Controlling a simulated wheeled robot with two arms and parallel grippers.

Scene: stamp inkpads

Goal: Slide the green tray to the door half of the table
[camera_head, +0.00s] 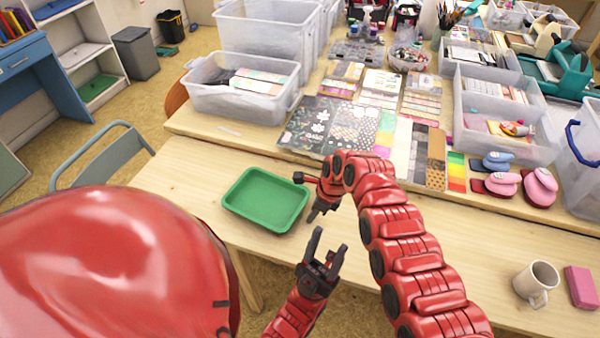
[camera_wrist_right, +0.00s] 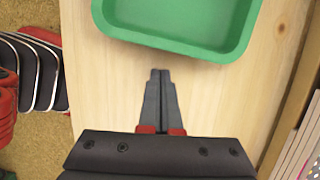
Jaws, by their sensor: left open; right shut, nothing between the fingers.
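The green tray (camera_head: 268,197) lies flat and empty on the wooden table (camera_head: 190,165), left of the middle in the head view. It also shows at the top of the right wrist view (camera_wrist_right: 180,22). My right gripper (camera_head: 314,214) is shut and empty just right of the tray. In the right wrist view its closed fingertips (camera_wrist_right: 160,74) point at the tray's near wall with a small gap of bare table. My left gripper (camera_head: 326,245) is open and empty, lower in the head view, near the table's front edge.
A white mug (camera_head: 536,283) and a pink block (camera_head: 580,287) stand at the front right. The table left of the tray is clear.

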